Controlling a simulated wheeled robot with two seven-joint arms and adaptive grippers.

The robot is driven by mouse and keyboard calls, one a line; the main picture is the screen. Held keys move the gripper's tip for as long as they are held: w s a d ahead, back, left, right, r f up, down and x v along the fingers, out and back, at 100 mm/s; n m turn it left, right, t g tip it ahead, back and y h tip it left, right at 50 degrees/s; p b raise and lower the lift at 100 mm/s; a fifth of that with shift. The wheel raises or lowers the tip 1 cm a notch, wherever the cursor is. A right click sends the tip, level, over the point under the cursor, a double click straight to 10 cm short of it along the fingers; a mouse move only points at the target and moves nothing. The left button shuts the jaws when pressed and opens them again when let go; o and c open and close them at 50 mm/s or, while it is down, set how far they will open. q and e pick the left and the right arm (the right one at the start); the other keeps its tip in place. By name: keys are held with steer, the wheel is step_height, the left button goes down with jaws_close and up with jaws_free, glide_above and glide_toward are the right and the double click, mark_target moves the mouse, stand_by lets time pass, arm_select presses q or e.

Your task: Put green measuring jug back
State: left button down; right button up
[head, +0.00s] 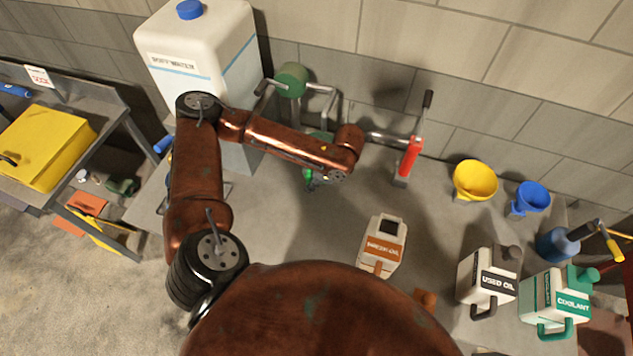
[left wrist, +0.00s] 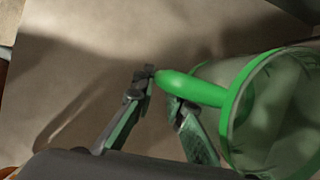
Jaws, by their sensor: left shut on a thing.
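The green measuring jug (left wrist: 275,112) fills the right side of the left wrist view, with a see-through body, a green rim and a thick green handle (left wrist: 195,88). It lies sideways in that picture and is cut off by the right edge. My left gripper (left wrist: 163,88) is shut on the end of the handle, with a finger on either side. In the head view my left gripper (head: 316,182) is small and mostly hidden under the wrist; only a bit of green (head: 308,173) shows there. I cannot tell the jug's height above the floor. My right gripper is out of view.
Oil (head: 382,245), used-oil (head: 487,277) and coolant (head: 556,300) jugs stand nearer.

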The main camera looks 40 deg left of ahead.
arm_select(q)
steer(key=w, duration=0.1)
steer(key=w+a+f, duration=0.1)
steer(key=w, duration=0.2)
steer(key=shift+w+a+f, duration=0.25)
steer(key=shift+w+f, duration=0.05)
steer(key=shift+w, duration=0.1)
steer(key=shift+w+f, duration=0.15)
steer(key=shift+f, duration=2.6)
steer(key=c, duration=2)
jaws_free()
steer(key=shift+f, duration=0.1)
steer(key=shift+o, duration=0.2)
steer(key=v, duration=1.2)
